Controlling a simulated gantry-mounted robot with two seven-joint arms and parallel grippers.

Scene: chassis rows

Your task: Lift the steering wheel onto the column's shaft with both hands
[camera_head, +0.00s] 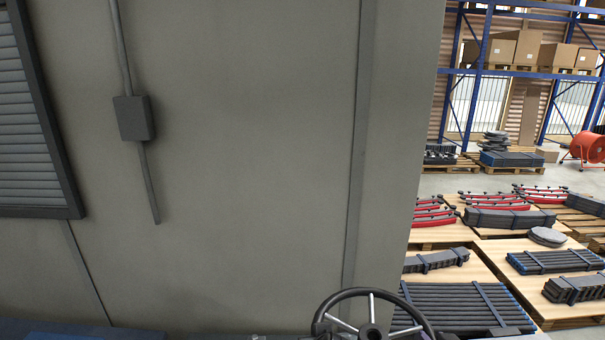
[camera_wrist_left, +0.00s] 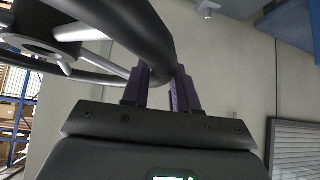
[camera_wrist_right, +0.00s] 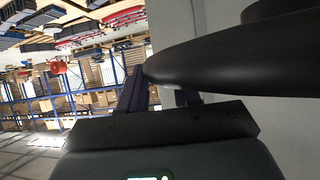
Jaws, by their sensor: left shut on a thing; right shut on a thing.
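The steering wheel (camera_head: 371,293) has a black rim and metallic spokes. Its upper part shows at the bottom edge of the head view, and the lower part is cut off. In the left wrist view, my left gripper (camera_wrist_left: 162,76) is shut on the wheel's rim (camera_wrist_left: 125,28), with the spokes and hub to the left. In the right wrist view, my right gripper (camera_wrist_right: 160,84) is shut on the dark rim (camera_wrist_right: 235,62) of the same wheel. I cannot make out the column's shaft in any view.
A large grey panel (camera_head: 250,120) with a small dark box (camera_head: 134,118) and a louvred grille (camera_head: 30,130) fills the left and middle. Pallets of dark bars (camera_head: 455,305) and red parts (camera_head: 495,200) stand at right. Blue shelving (camera_head: 482,45) with cartons stands behind.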

